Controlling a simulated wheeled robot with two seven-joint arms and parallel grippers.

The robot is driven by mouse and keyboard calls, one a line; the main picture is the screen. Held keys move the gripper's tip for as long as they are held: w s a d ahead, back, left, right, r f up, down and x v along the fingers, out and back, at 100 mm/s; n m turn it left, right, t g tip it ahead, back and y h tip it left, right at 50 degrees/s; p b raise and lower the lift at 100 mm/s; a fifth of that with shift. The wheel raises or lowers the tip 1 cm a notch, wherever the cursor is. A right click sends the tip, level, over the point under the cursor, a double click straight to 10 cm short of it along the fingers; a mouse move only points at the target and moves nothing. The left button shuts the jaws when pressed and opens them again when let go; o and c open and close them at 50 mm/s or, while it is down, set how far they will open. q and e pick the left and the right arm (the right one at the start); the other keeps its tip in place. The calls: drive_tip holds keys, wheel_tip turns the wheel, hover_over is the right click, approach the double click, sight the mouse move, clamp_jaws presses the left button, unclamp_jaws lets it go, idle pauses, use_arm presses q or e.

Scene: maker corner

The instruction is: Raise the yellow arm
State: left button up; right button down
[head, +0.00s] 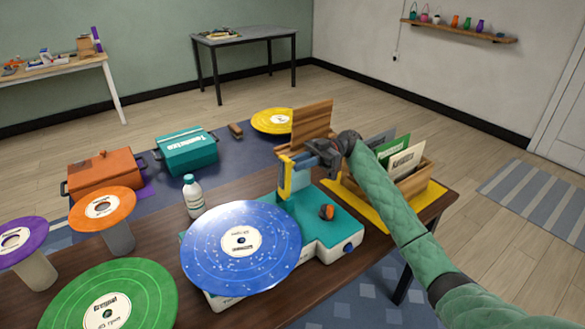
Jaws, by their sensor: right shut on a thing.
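The yellow arm (285,184) stands at the back of a teal and white record player (335,232). A blue speckled record (240,246) lies on the player's left part. My right gripper (297,161) reaches in from the right over the player and is shut on the yellow arm near its upper end. The gripper partly hides the arm, so its exact tilt is hard to tell. My left gripper is not in view.
An orange knob (327,212) sits on the player. A wooden crate of sleeves (413,182) stands close on the right. A white bottle (193,196) stands behind the blue record. Green (115,297), orange (103,208) and purple (20,241) records are at the left.

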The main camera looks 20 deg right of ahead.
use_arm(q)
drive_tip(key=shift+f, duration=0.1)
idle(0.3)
use_arm(e)
drive_tip(key=c, duration=1.3)
unclamp_jaws()
drive_tip(key=shift+a, duration=0.1)
drive_tip(key=shift+c, duration=0.2)
